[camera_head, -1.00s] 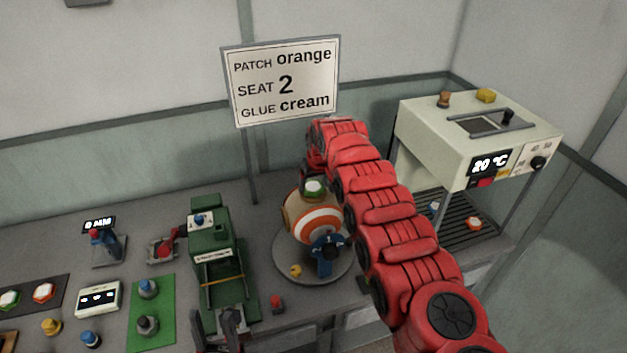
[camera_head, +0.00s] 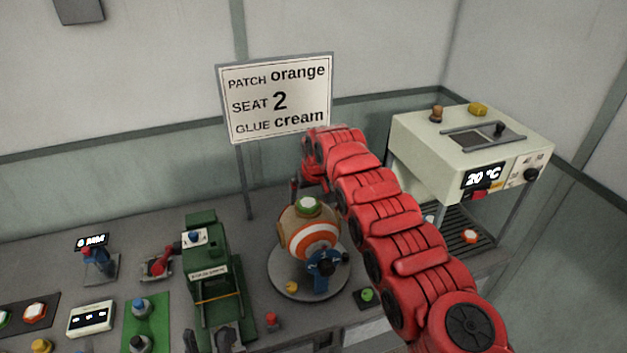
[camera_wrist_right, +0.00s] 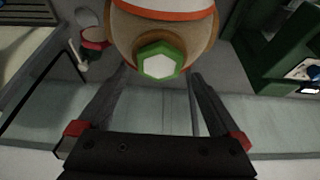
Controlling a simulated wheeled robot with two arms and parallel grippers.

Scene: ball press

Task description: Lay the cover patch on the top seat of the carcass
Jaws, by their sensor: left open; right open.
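The carcass is a tan, white and orange ball (camera_head: 308,238) on a round grey stand (camera_head: 285,285). A white hexagonal patch with a green rim (camera_head: 308,205) lies on its top. In the right wrist view the patch (camera_wrist_right: 158,62) looks flat on the top of the ball (camera_wrist_right: 125,25). My right gripper (camera_wrist_right: 160,84) is open and empty, its fingers apart on either side of the patch and clear of it. In the head view the red right arm mostly hides it. My left gripper (camera_head: 207,342) is open at the bottom edge, in front of the green press.
The sign (camera_head: 278,98) reads patch orange, seat 2, glue cream. A green press (camera_head: 207,262) stands left of the ball. A cream oven (camera_head: 450,150) reading 20 °C stands at right, an orange-rimmed patch (camera_head: 470,236) beneath. Another orange-rimmed patch (camera_head: 35,312) lies far left.

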